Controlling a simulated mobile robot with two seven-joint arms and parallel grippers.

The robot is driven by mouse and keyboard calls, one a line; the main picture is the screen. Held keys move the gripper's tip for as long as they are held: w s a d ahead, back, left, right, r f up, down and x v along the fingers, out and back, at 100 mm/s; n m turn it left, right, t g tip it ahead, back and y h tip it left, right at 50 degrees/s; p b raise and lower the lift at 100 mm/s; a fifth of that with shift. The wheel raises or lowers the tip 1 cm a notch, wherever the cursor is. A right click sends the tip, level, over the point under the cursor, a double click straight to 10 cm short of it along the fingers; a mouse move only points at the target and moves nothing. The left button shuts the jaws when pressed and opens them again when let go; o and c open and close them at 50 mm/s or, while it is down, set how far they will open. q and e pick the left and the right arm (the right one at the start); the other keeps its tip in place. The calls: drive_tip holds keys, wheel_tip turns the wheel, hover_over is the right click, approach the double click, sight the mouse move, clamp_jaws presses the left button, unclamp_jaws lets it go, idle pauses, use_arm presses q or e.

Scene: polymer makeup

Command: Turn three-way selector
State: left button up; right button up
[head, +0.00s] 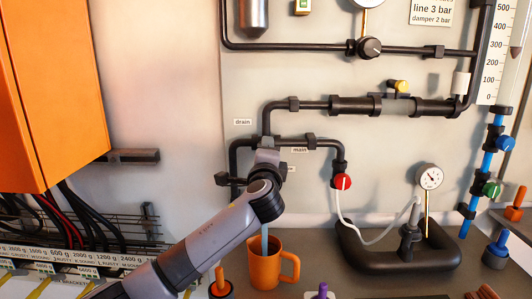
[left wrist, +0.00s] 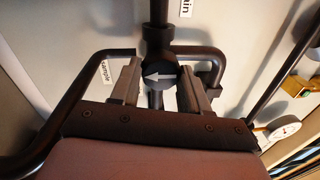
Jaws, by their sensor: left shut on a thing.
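The three-way selector (left wrist: 160,77) is a dark round knob with a white arrow on its face. In the left wrist view the arrow points left, towards the side with the "sample" label (left wrist: 103,72). My left gripper (left wrist: 158,86) has one finger on each side of the knob and is shut on it. In the head view my left gripper (head: 268,158) is at the pipe junction on the wall panel and hides most of the selector. The "drain" label (head: 242,122) is above left of it and the "main" label (head: 299,149) to its right. My right gripper is not in view.
An orange mug (head: 264,268) stands below the junction, with a pale blue strip above it. A red valve knob (head: 342,181) and white hose are to the right. Dark pipes (head: 310,104) run close around the gripper. An orange cabinet (head: 48,95) is at left.

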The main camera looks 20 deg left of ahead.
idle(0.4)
use_arm(q)
drive_tip(key=o, duration=1.1)
drive_tip(key=shift+c, duration=0.2)
drive_tip(key=shift+b+v, duration=0.7)
drive_tip(key=shift+v, duration=2.9)
